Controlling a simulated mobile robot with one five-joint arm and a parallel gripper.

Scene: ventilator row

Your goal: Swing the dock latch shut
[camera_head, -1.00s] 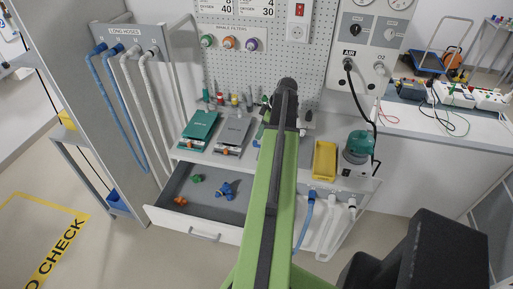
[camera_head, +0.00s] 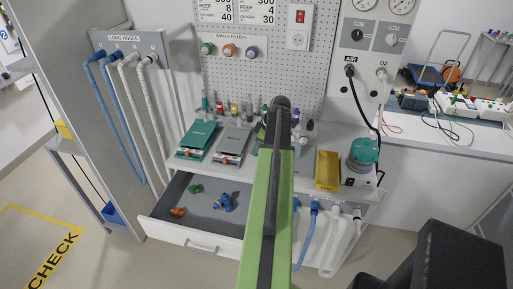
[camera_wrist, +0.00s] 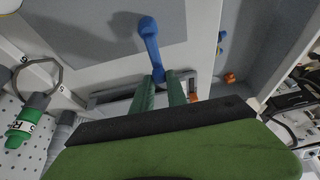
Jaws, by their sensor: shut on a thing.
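In the wrist view, a blue lever (camera_wrist: 150,39) with a rounded end stands out from between the green fingers of my gripper (camera_wrist: 160,78). The fingers are close together on its narrow end. A grey frame (camera_wrist: 115,94) lies just behind the fingers, and a dark grey plate (camera_wrist: 75,38) shows beside the lever. I cannot tell whether the lever is the dock latch or how far it is swung. In the head view, my arm hides the fingers and the lever. A teal dock (camera_head: 198,138) and a grey dock (camera_head: 234,143) with orange front parts sit left of my arm.
An open drawer (camera_head: 160,205) below the docks holds green, orange and blue parts. A yellow tray (camera_head: 327,172) and a teal-topped unit (camera_head: 362,158) stand right of my arm. Hoses (camera_head: 130,95) hang at the left. A pegboard (camera_head: 270,70) rises behind.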

